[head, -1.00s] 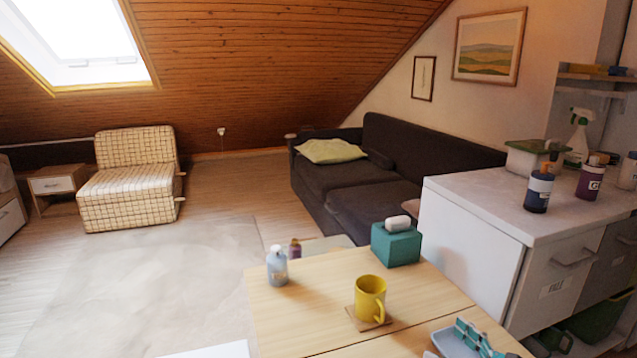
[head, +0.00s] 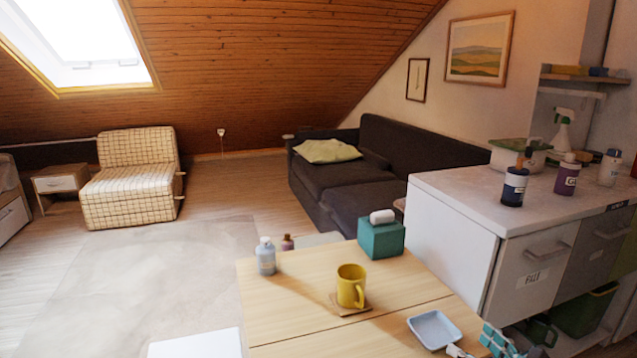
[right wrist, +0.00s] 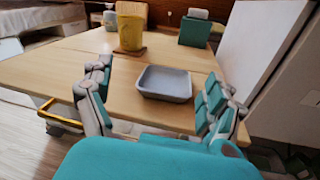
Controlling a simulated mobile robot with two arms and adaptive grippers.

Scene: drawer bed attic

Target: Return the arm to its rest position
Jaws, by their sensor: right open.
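My right gripper (head: 478,345) shows at the bottom edge of the head view, near the front right edge of the wooden table (head: 290,325). In the right wrist view the right gripper (right wrist: 155,95) has its two teal-padded fingers spread wide. Nothing is between the fingertips; a small light-blue tray (right wrist: 164,84) lies on the table beyond them. The tray also shows in the head view (head: 435,330), empty. My left gripper is not in view.
A yellow mug (head: 350,287) stands on a coaster. A teal box (head: 381,239) and a bottle (head: 265,257) stand farther back on the table. A white counter (head: 450,185) with several bottles borders the right. Open floor lies left.

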